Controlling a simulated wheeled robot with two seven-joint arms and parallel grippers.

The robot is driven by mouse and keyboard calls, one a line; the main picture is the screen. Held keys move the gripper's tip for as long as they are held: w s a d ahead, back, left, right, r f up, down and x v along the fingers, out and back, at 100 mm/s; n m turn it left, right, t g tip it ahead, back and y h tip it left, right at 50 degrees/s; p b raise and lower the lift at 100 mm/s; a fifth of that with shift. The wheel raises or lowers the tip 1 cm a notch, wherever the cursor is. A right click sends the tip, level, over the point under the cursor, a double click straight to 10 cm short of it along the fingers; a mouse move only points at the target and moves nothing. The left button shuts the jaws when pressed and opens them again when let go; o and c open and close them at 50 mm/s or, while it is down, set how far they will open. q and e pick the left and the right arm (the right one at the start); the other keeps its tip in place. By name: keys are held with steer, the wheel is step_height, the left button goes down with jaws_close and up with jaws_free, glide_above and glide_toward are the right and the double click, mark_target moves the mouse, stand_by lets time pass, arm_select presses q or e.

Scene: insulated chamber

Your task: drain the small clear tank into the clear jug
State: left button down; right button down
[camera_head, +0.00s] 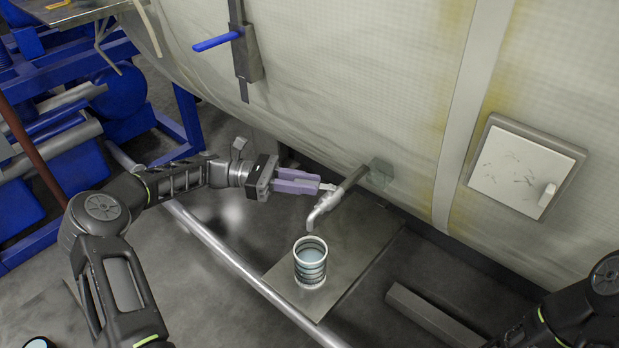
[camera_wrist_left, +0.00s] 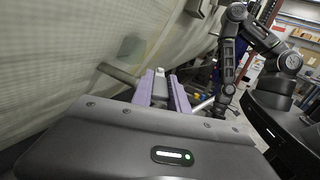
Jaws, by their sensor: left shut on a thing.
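The small clear tank (camera_head: 381,172) is a greenish see-through box against the chamber wall; it also shows in the left wrist view (camera_wrist_left: 131,47). A metal pipe with a bent spout (camera_head: 325,205) comes out from beside it. The clear jug (camera_head: 311,266) stands upright under the spout's end, pale bluish inside; I cannot make out a stream. My left gripper (camera_head: 318,187), with purple fingers, is shut on the tap's small lever (camera_head: 328,187). The lever shows between the fingers in the left wrist view (camera_wrist_left: 160,84). My right gripper is not in view.
The jug stands on a flat metal plate (camera_head: 350,245). A metal rail (camera_head: 230,258) runs along its near left side. A blue-handled valve (camera_head: 217,41) and a white hatch (camera_head: 522,168) are on the chamber wall. Blue machinery (camera_head: 75,130) stands at the left.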

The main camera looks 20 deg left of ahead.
mark_target(306, 182)
arm_select(q)
steer(key=c, duration=1.3)
jaws_free()
step_height(306, 182, up, 10)
steer(key=shift+b, duration=0.4)
